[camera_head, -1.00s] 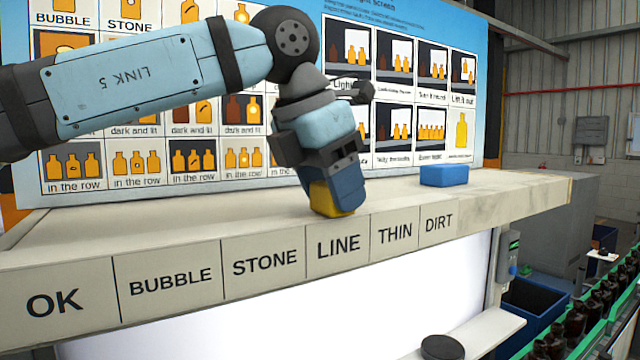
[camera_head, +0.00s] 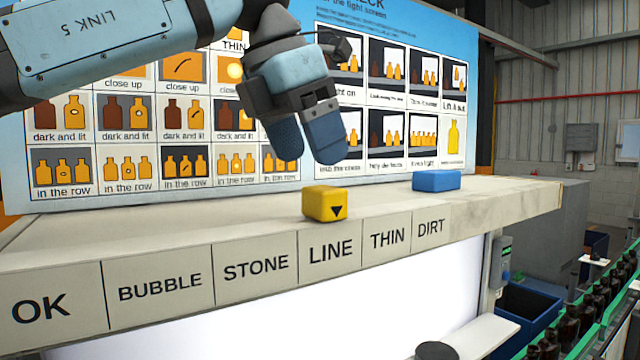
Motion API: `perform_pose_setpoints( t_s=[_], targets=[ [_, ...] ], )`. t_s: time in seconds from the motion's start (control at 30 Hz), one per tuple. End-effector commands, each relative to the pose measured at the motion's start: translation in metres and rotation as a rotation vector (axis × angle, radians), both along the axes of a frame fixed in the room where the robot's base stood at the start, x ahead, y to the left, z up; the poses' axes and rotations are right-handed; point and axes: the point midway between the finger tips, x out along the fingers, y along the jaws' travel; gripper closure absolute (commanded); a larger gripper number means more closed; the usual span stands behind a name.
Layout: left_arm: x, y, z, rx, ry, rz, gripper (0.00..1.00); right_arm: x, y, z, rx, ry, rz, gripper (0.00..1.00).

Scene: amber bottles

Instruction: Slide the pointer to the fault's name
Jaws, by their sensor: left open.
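The pointer is a yellow block (camera_head: 325,203) with a black down-pointing triangle on its front. The ledge front carries the labels OK, BUBBLE, STONE, LINE, THIN and DIRT. My left gripper (camera_head: 312,160) is open and empty, above and slightly left of the yellow block, with a gap between them. My right gripper is not in view.
A blue block (camera_head: 436,180) lies on the ledge to the right, above DIRT. A board with bottle pictures (camera_head: 300,110) stands behind the ledge. Amber bottles (camera_head: 585,320) line a green-edged conveyor at the lower right, beside a blue bin (camera_head: 528,305).

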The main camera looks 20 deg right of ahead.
Motion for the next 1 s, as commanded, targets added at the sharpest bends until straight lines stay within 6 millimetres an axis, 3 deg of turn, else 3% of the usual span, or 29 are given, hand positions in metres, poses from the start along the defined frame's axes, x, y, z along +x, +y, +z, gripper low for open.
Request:
perform_pose_setpoints(
  t_s=[0.2, 0.4, 1.0],
  targets=[
    [-0.005, 0.017, 0.044, -0.001, -0.002, 0.001, 0.21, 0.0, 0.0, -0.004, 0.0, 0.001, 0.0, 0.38],
    [-0.008, 0.026, 0.067, 0.0, 0.0, 0.0, 0.21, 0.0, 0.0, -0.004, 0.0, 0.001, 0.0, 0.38],
    [-0.009, 0.028, 0.072, 0.0, 0.0, 0.0, 0.21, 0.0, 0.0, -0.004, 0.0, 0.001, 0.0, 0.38]
  ],
)
